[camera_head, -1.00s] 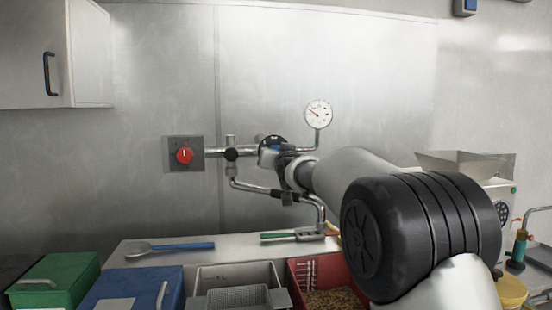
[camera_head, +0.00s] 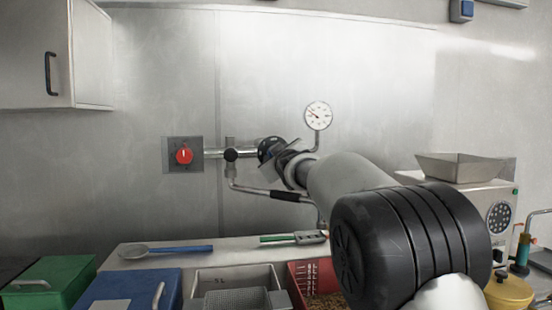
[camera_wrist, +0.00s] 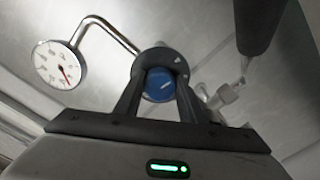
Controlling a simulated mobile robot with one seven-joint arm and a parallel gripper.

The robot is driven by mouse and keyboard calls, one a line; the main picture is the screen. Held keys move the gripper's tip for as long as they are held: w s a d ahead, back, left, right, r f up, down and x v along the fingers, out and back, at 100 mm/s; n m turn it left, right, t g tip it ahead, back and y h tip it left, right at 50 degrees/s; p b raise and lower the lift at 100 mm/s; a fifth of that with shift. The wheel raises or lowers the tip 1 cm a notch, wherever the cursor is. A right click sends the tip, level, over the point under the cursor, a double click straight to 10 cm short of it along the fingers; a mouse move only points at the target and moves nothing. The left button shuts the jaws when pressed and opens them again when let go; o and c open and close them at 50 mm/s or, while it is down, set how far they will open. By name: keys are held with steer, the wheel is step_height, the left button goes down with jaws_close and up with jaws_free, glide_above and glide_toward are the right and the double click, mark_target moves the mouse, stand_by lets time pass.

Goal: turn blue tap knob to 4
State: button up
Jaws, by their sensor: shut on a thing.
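The blue tap knob (camera_wrist: 159,86) sits in the middle of the wrist view, with a pale pointer line across its face. A dark round dial plate (camera_wrist: 178,66) with light marks shows around it. My gripper (camera_wrist: 158,92) is shut on the knob, one finger on each side. In the head view the dark dial plate (camera_head: 268,149) shows on the wall pipe, and my gripper and wrist hide most of the knob. The numbers on the dial are too small to read.
A red knob (camera_head: 184,155) on a grey wall plate is to the left. A pressure gauge (camera_head: 318,115) stands above right, also in the wrist view (camera_wrist: 59,64). Pipes (camera_head: 270,192) run below. Bins, a blue-handled spoon (camera_head: 165,250) and a machine (camera_head: 490,205) are on the counter.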

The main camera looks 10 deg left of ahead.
steer(key=shift+r+n, duration=0.1)
steer(key=shift+n, duration=0.3)
steer(key=o, duration=1)
steer(key=shift+o, duration=0.2)
steer(key=shift+s, duration=0.1)
steer(key=b+v, duration=0.4)
steer(key=v, duration=1.3)
steer(key=shift+s+d, duration=0.1)
steer(key=shift+s, duration=0.05)
